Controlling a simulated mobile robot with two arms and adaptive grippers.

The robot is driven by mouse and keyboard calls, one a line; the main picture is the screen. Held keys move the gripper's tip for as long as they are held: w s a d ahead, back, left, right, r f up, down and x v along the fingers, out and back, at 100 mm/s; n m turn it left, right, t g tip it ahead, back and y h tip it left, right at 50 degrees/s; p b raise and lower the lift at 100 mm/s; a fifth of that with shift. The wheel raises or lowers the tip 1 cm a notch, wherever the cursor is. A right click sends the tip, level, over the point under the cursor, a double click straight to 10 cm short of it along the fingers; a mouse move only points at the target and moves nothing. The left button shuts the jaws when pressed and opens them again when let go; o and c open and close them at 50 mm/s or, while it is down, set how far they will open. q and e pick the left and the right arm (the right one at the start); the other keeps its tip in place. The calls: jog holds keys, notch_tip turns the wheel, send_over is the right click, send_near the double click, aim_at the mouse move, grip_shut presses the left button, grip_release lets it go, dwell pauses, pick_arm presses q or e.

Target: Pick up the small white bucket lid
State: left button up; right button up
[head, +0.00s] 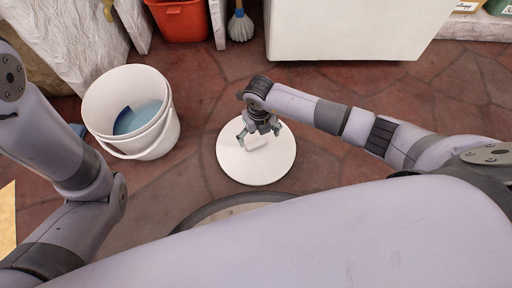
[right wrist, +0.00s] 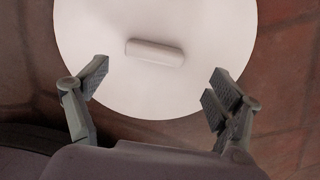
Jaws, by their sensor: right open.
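The white bucket lid (head: 272,170) is a round disc lying flat on the floor, with a raised bar-shaped handle (head: 257,144) near its middle. In the right wrist view the lid (right wrist: 215,90) fills the upper middle, and its handle (right wrist: 155,52) lies crosswise. My right gripper (head: 257,139) is over the lid, close to the handle. In the right wrist view its fingers (right wrist: 160,82) are spread wide with nothing between them, and the handle shows beyond the fingertips. My left arm comes in from the left; its gripper is out of view.
A white bucket (head: 150,146) with something blue inside stands on the floor left of the lid. An orange-red bin (head: 182,22), a brush (head: 240,26) and a white block (head: 350,30) are at the back. Reddish stone floor around the lid is clear.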

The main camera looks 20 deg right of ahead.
aim_at(256, 143)
jog(key=f+b, duration=0.4)
jog(key=f, duration=0.1)
jog(key=shift+w+a+f+b, duration=0.1)
jog(key=shift+a+b, duration=0.3)
jog(key=shift+c, duration=0.2)
jog(key=c, duration=1.3)
jog(key=shift+r, duration=0.25)
